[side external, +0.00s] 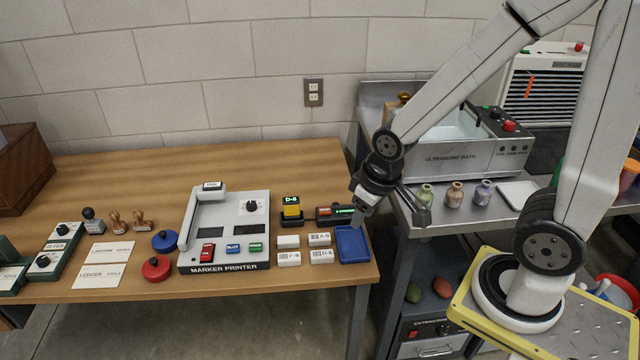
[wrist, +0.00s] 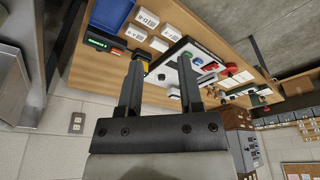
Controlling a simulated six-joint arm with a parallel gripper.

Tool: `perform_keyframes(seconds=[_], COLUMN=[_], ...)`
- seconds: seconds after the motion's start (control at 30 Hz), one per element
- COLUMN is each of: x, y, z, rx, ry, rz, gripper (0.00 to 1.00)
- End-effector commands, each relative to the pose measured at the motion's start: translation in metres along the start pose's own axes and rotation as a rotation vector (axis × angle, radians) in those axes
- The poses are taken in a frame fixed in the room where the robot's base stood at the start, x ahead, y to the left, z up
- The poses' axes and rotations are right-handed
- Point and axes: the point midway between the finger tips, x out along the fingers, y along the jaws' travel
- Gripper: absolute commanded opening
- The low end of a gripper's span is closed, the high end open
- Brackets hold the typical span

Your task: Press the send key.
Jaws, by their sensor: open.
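The marker printer (side external: 222,222), a pale grey box with a dial (side external: 249,206) and dark front lettering, stands on the wooden table. Its front holds a red key (side external: 207,248), a blue key (side external: 232,248) and a green key (side external: 256,247). Their small labels are too small to read, so I cannot tell which is send. My gripper (side external: 390,212) is open and empty, in the air near the table's right edge, right of the printer and apart from it. In the wrist view the printer (wrist: 176,62) shows beyond the open fingers, partly hidden by one.
Right of the printer are white labelled blocks (side external: 289,259), a blue tray (side external: 352,245), a yellow block (side external: 291,210) and a black display unit (side external: 324,217). Red (side external: 157,268) and blue (side external: 165,241) round pads lie left. Small vases (side external: 455,195) stand on the metal bench.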

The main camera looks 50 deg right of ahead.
Motion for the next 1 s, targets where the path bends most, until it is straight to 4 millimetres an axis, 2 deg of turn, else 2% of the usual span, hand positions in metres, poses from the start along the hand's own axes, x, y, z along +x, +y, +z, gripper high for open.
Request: perform_keyframes(seconds=[0.03, 0.1, 0.13, 1.0], x=[0.0000, 0.0000, 0.0000, 0.0000], y=[0.0000, 0.0000, 0.0000, 0.0000], z=[0.0000, 0.0000, 0.0000, 0.0000], rx=[0.000, 0.000, 0.000, 0.000], ry=[0.000, 0.000, 0.000, 0.000], rz=[0.000, 0.000, 0.000, 0.000], gripper=[0.27, 0.05, 0.00, 0.00])
